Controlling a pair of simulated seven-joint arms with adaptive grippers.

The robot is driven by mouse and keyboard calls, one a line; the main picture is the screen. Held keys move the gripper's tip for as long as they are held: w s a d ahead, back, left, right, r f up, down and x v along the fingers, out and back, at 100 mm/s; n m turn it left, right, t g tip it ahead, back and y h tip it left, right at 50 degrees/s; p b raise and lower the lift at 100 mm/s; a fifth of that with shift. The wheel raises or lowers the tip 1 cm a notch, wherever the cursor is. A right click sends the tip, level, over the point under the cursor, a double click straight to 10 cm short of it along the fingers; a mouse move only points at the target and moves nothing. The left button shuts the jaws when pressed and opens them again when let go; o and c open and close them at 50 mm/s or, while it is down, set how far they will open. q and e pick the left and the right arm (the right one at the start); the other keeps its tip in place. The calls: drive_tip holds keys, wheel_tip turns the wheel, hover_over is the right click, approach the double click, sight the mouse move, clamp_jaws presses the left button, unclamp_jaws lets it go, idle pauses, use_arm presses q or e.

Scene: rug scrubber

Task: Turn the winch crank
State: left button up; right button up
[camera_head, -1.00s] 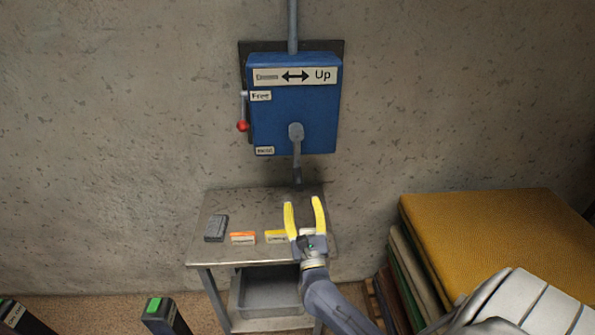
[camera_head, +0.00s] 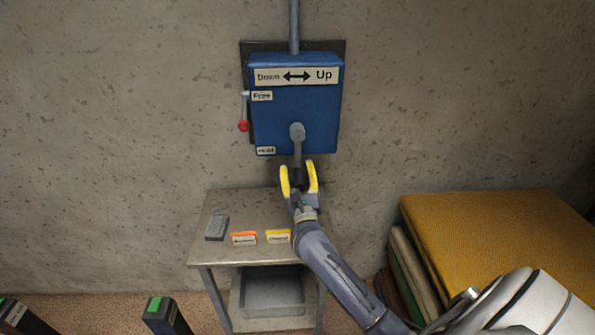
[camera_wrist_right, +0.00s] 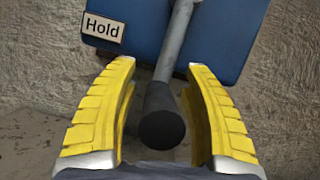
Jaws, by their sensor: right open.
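The winch is a blue box (camera_head: 295,105) on the wall, with a label reading "Down", a double arrow and "Up". Its grey crank arm (camera_head: 298,148) hangs straight down from the hub and ends in a dark handle (camera_wrist_right: 162,118). My right gripper (camera_head: 298,178) is open, its yellow fingers on either side of the handle. In the right wrist view the handle lies between the fingers (camera_wrist_right: 160,110), with a gap at the left finger; the right finger is close to it, and I cannot tell whether they touch. My left gripper is not in view.
A metal table (camera_head: 225,257) below carries a grey block (camera_head: 216,228) and two labelled pieces. Stacked rugs (camera_head: 490,235) stand at right.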

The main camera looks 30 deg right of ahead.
drive_tip(key=shift+o, duration=0.3)
clamp_jaws()
drive_tip(key=shift+a+m, duration=0.1)
drive_tip(key=shift+m, duration=0.2)
